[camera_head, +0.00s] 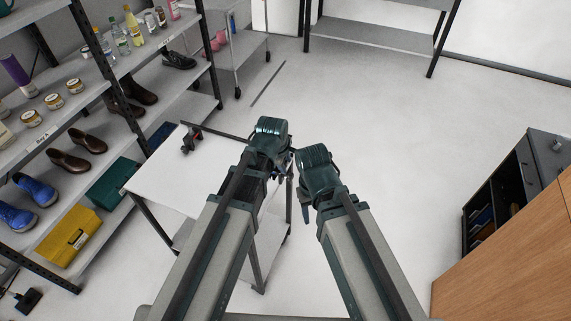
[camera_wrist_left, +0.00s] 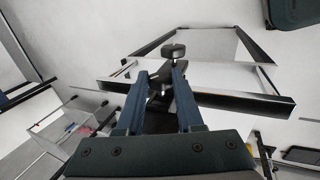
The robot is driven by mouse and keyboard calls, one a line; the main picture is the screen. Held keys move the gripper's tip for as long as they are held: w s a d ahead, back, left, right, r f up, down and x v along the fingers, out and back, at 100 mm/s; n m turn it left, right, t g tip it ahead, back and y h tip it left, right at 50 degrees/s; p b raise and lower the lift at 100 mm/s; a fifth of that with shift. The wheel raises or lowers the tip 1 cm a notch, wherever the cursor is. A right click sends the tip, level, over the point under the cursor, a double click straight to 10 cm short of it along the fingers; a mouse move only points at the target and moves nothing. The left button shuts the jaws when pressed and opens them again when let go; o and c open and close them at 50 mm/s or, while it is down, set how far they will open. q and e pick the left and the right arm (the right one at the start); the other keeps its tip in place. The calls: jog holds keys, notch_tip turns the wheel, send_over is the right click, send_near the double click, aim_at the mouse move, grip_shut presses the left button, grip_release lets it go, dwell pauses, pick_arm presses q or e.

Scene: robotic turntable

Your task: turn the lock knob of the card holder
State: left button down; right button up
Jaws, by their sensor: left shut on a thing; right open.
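My left gripper (camera_head: 281,172) is over the right end of the white table in the head view. In the left wrist view its two blue fingers (camera_wrist_left: 162,78) stand around a thin stem with a dark round knob (camera_wrist_left: 174,51) just beyond the tips. I take this as the lock knob; the gripper is shut on it. The card holder's body cannot be made out clearly, as the fingers and arm hide much of it. My right gripper (camera_head: 305,210) is open and empty, lower and to the right of the left one.
A shelf rack (camera_head: 90,100) with shoes, jars and bottles stands at the left. A wooden cabinet (camera_head: 520,240) is at the right. The floor beyond the grippers is clear.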

dwell(0.3)
pick_arm(q)
jog(key=c, duration=0.5)
grip_release()
jog(key=p+v, duration=1.2)
jog(key=v, duration=0.2)
jog(key=shift+s+f+p, duration=0.15)
jog(key=shift+p, duration=0.25)
jog(key=shift+a, duration=0.1)
